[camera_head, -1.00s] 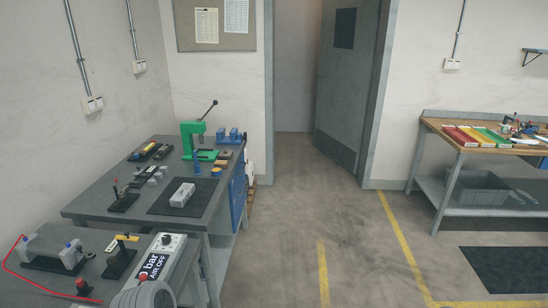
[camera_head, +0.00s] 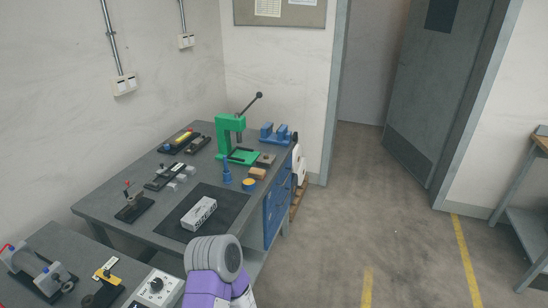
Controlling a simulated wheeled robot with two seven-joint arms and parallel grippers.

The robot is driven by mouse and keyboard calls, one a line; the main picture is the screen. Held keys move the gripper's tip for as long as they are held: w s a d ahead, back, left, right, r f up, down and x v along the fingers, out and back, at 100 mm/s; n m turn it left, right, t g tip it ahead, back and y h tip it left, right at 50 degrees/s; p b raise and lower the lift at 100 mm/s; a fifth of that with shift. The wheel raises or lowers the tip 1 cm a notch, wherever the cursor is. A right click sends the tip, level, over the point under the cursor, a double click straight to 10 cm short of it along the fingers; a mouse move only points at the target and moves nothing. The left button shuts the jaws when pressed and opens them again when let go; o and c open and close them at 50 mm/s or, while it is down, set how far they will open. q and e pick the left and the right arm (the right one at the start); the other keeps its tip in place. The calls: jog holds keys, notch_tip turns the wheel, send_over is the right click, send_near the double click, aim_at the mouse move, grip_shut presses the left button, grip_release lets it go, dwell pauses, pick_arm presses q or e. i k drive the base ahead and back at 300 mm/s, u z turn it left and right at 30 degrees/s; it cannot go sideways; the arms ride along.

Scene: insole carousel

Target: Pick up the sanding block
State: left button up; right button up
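A small tan block (camera_head: 257,173), which looks like the sanding block, lies on the grey workbench (camera_head: 150,228) near its right edge, in front of the green lever press (camera_head: 232,140). A brown-topped dark piece (camera_head: 266,159) lies just behind it; I cannot tell for sure which of the two is the sanding block. Neither of my grippers shows. Only a grey and purple link of my arm is in view at the bottom, well short of the tan block.
A yellow round tin (camera_head: 249,184) and a blue upright tool (camera_head: 227,172) stand close to the tan block. A white box (camera_head: 198,213) lies on a black mat (camera_head: 232,202). Blue fixtures (camera_head: 274,135) stand behind. Clear floor (camera_head: 340,235) lies to the right.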

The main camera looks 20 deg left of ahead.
aim_at(259, 174)
jog(key=i, duration=3.35)
jog(key=u, duration=3.65)
